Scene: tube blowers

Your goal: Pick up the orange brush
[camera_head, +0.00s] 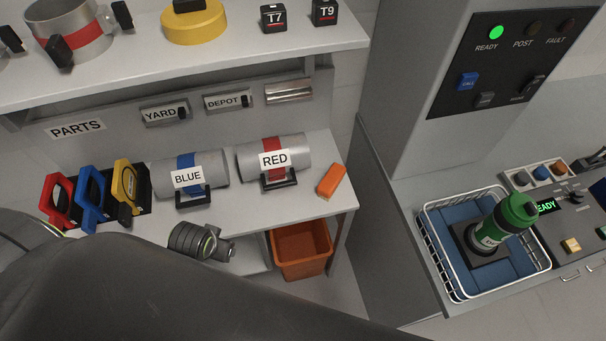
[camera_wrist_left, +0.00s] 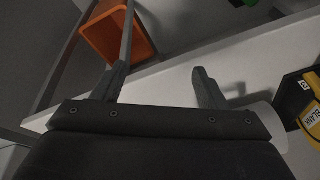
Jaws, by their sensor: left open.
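In the head view, a small orange block-shaped piece (camera_head: 331,180), likely the orange brush, lies at the right end of the parts shelf, just right of the canister labelled RED. No bristles can be made out. My left gripper (camera_wrist_left: 160,77) is open in the left wrist view, with nothing seen between its fingers. A white shelf edge runs behind the fingers. The brush cannot be made out in that view. In the head view, my dark arm covers the lower left, and the left gripper's fingers cannot be made out. My right gripper is not in view.
Canisters labelled RED (camera_head: 274,158) and BLUE (camera_head: 190,178) lie left of the orange piece. Red, blue and yellow framed pieces stand farther left. An orange bin (camera_head: 301,250) sits below the shelf. A wire basket (camera_head: 460,292) with a green bottle (camera_head: 504,222) stands at right.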

